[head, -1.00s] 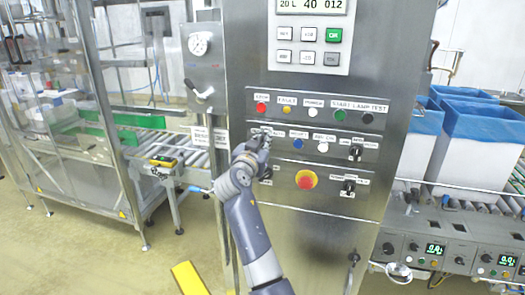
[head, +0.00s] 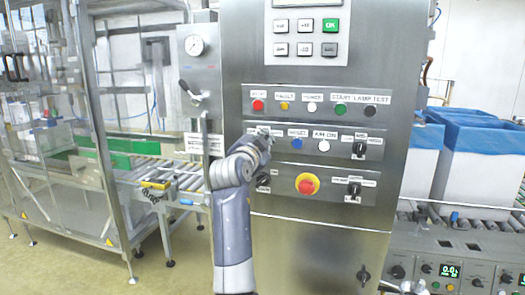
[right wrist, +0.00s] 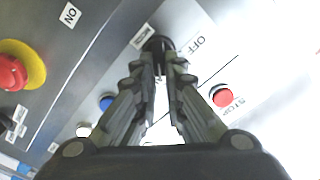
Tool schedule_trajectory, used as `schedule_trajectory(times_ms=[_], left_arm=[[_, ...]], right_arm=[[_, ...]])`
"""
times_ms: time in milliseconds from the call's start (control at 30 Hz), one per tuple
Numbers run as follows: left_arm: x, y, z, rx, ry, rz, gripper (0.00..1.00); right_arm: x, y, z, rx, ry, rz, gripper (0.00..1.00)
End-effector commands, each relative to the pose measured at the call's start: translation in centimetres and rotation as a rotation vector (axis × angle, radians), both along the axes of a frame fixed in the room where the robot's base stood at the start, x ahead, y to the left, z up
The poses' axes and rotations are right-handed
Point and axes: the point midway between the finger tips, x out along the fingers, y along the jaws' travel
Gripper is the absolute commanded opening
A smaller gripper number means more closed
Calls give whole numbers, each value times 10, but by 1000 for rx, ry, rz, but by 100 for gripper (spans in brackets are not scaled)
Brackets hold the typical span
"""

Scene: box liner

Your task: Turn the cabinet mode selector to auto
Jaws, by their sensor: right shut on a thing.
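The steel cabinet front (head: 310,235) faces me in the head view. My right gripper (head: 262,138) is at the left end of its middle control row and hides the mode selector there. In the right wrist view a black selector knob (right wrist: 158,43) sits between the fingertips of the right gripper (right wrist: 160,66), which is shut on it. An OFF label (right wrist: 200,45) is just right of the knob. Which way the knob points is hidden by the fingers. My left gripper is not in view.
A red emergency stop (head: 307,184) on a yellow ring is below right of the gripper. A blue button (head: 297,145), a white button (head: 323,146) and another black selector (head: 359,150) share the row. A red button (head: 258,105) is just above.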

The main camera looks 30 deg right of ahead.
Motion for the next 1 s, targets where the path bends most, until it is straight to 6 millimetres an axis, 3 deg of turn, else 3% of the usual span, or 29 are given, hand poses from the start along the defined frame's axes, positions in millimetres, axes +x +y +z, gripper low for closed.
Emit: schedule_trajectory(times_ms=[633, 667, 733, 1000], left_arm=[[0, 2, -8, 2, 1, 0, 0], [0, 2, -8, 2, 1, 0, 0], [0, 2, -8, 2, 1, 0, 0], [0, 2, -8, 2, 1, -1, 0]], right_arm=[[0, 0, 2, 30, -44, 2, 0], [0, -1, 2, 30, -44, 2, 14], [0, 0, 2, 30, -44, 2, 30], [0, 0, 1, 31, -39, 1, 30]])
